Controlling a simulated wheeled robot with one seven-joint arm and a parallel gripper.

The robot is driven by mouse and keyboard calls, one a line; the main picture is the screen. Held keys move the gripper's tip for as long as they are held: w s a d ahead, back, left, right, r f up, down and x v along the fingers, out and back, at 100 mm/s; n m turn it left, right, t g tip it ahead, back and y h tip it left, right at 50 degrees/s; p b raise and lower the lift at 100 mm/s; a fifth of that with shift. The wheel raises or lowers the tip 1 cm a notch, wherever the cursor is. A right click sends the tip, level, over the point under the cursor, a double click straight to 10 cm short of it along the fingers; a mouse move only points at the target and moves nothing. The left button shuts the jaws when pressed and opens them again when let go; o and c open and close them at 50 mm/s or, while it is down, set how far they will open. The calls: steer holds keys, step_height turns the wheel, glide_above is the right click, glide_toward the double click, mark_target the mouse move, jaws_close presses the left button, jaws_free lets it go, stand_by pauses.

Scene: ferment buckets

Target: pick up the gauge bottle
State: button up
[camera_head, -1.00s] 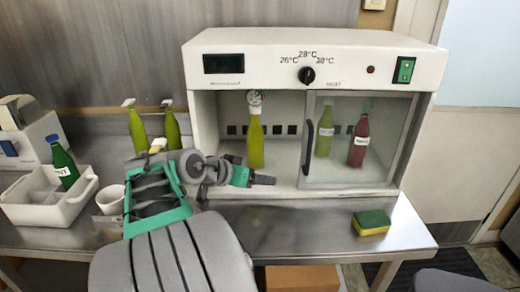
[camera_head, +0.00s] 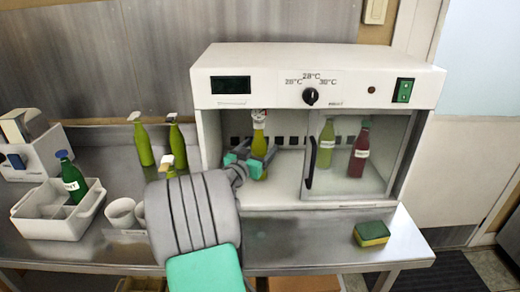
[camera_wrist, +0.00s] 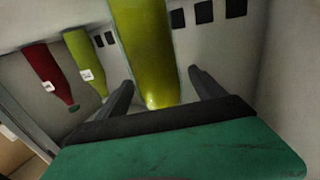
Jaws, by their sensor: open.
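The gauge bottle (camera_head: 260,143) is yellow-green with a pale gauge on top. It stands upright in the open left half of the white cabinet (camera_head: 225,122). My gripper (camera_head: 254,162) has reached into the cabinet at the bottle, and its green part covers some of the lower bottle. In the wrist view my open gripper (camera_wrist: 160,82) has one dark finger on each side of the gauge bottle (camera_wrist: 148,45). Whether either finger touches the bottle cannot be told. The gauge is not visible in the wrist view.
A light green bottle (camera_head: 326,145) and a red bottle (camera_head: 359,150) stand behind the glass door (camera_head: 385,178) on the right. Two green bottles (camera_head: 143,145) (camera_head: 177,148) stand left of the cabinet. A white caddy (camera_head: 52,222) holds a dark green bottle (camera_head: 73,178). A sponge (camera_head: 371,233) lies in front.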

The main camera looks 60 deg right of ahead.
steer(key=shift+d, duration=1.2)
steer(key=shift+c, duration=0.6)
jaws_close()
steer(key=shift+r, duration=0.1)
